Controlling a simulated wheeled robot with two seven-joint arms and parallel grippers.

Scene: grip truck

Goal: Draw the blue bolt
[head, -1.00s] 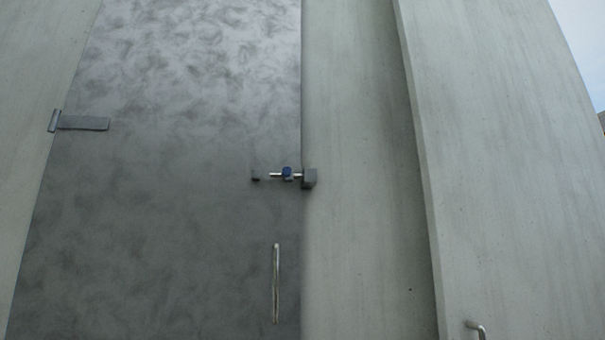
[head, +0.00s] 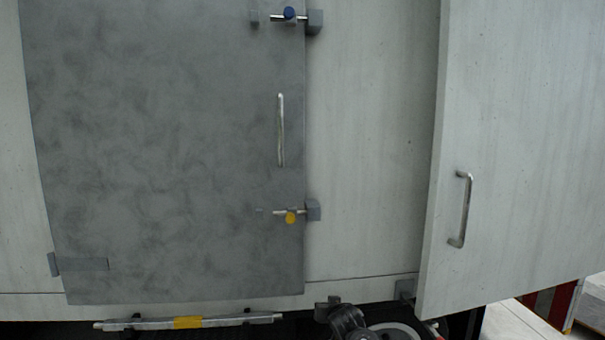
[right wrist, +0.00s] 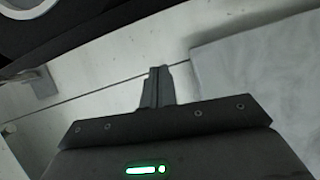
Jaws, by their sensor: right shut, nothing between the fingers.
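The blue bolt (head: 289,14) is at the top of the head view, near the right edge of the grey door (head: 160,130). Its short metal rod crosses the door edge from a grey block (head: 315,22) on the pale wall. My right gripper (head: 328,304) is low in the head view, well below the bolt and the door. In the right wrist view its fingers (right wrist: 156,72) are together and empty. The left gripper is not in view.
A yellow-knobbed bolt (head: 290,216) sits lower on the same door edge, with a vertical handle (head: 281,130) between the bolts. A pale panel with a handle (head: 461,210) stands out at right. A bar with a yellow band (head: 188,322) runs below the door.

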